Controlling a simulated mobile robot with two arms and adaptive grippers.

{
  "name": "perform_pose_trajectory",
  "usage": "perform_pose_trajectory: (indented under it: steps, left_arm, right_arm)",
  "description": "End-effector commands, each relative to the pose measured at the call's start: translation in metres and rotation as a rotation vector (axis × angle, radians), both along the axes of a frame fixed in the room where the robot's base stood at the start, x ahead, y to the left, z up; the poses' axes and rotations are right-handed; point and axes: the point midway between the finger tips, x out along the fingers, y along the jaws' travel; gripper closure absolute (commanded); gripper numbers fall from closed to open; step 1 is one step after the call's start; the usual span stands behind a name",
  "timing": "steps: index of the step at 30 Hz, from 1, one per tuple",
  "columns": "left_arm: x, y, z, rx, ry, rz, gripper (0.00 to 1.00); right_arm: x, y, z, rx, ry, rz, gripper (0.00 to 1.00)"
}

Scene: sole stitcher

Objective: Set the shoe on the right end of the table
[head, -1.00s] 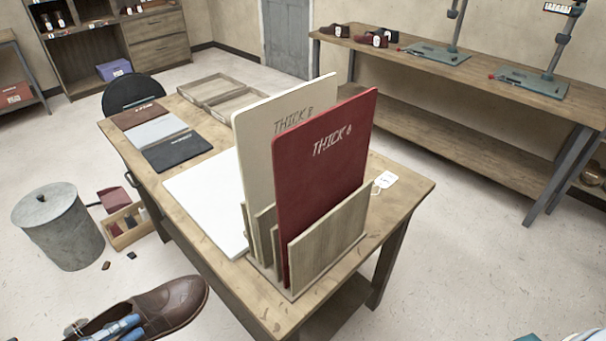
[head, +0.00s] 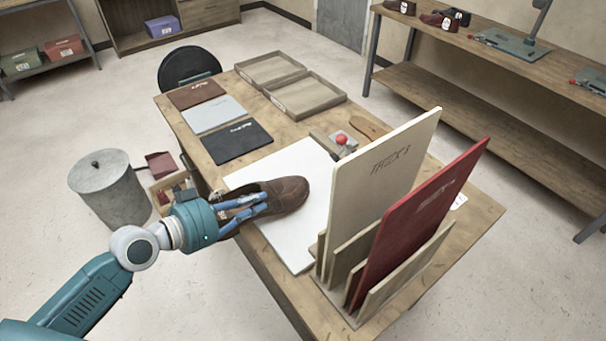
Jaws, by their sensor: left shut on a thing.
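A brown leather shoe (head: 287,194) is over the white sheet on the wooden table (head: 283,129), its toe pointing right. My left gripper (head: 245,205) reaches in from the left and is shut on the shoe at its opening; the blue fingers partly hide the heel end. I cannot tell whether the sole touches the sheet or hangs just above it. The table's near right end holds a wooden rack with upright boards. My right gripper is not in view.
A cream board (head: 381,185) and a red board (head: 415,225) stand tall in the rack, right of the shoe. A red-knobbed tool (head: 341,140) lies behind the white sheet (head: 292,238). Sample sheets and two wooden trays (head: 305,95) lie farther back. A lidded bin (head: 110,190) stands left.

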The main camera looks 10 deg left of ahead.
Motion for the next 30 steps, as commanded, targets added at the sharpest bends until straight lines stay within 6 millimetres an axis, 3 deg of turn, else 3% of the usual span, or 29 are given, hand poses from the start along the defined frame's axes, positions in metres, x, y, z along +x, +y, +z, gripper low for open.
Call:
perform_pose_trajectory:
  steps: [1, 6, 10, 15, 20, 30]
  left_arm:
    - [0.014, -0.01, 0.013, -0.009, -0.012, 0.002, 1.0]
    - [0.05, -0.038, 0.011, -0.01, -0.007, 0.002, 1.0]
    - [0.076, -0.059, 0.011, -0.009, -0.006, 0.0, 1.0]
    - [0.103, -0.079, 0.007, -0.006, -0.005, 0.001, 1.0]
    - [0.112, -0.086, 0.004, -0.002, -0.005, 0.0, 1.0]
    - [0.112, -0.086, -0.032, -0.001, -0.004, 0.001, 1.0]
  right_arm:
    - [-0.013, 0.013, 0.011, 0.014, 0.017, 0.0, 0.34]
    - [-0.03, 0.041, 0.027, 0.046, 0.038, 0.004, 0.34]
    - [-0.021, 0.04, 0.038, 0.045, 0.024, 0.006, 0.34]
    - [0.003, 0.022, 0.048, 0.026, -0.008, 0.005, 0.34]
    - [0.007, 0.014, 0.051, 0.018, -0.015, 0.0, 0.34]
    - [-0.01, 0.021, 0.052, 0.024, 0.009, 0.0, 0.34]
